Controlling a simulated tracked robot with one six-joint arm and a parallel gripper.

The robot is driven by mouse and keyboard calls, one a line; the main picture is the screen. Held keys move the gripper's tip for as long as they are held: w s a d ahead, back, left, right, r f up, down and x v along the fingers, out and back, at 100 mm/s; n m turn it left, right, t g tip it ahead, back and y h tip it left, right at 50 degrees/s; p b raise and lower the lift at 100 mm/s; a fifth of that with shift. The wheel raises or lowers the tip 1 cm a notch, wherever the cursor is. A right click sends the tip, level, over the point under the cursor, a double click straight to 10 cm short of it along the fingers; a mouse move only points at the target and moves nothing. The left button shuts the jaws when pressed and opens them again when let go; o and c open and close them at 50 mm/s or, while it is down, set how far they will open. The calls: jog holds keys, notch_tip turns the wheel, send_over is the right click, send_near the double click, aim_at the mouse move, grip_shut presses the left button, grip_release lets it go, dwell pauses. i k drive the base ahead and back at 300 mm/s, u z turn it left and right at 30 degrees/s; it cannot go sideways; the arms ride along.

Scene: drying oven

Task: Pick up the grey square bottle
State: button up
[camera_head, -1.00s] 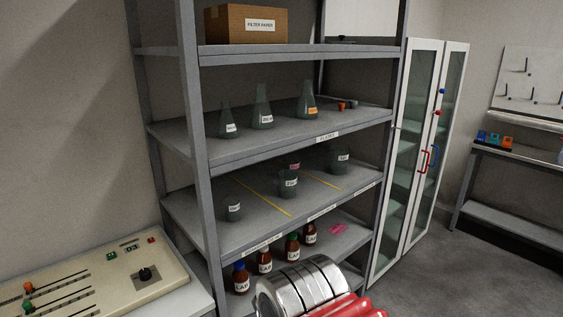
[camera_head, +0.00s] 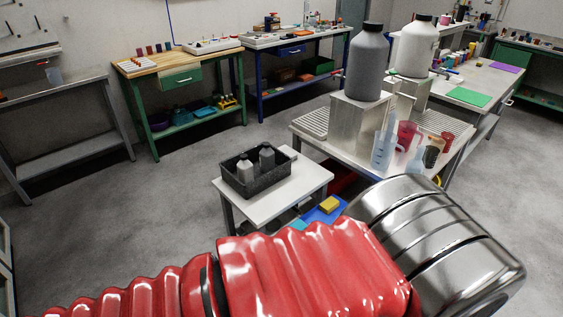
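Two small grey bottles with dark caps stand upright in a black crate (camera_head: 229,180) on a low white table. The left bottle (camera_head: 245,169) is lighter grey, and the right one (camera_head: 267,158) is darker grey. Their lower parts are hidden by the crate wall, and I cannot tell whether either is square. A large dark grey bottle (camera_head: 367,67) with a black cap stands on a metal block on the bench to the right; it looks rounded. My red and silver arm crosses the bottom of the view. My gripper is not in view.
A large white bottle (camera_head: 414,47) stands beside the large grey one. Clear jugs (camera_head: 384,150) and a red cup stand at that bench's front. The low white table (camera_head: 303,184) has bare room right of the crate. Grey floor is open to the left.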

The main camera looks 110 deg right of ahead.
aim_at(266, 164)
jog(key=z, duration=2.65)
jog(key=i, duration=2.15)
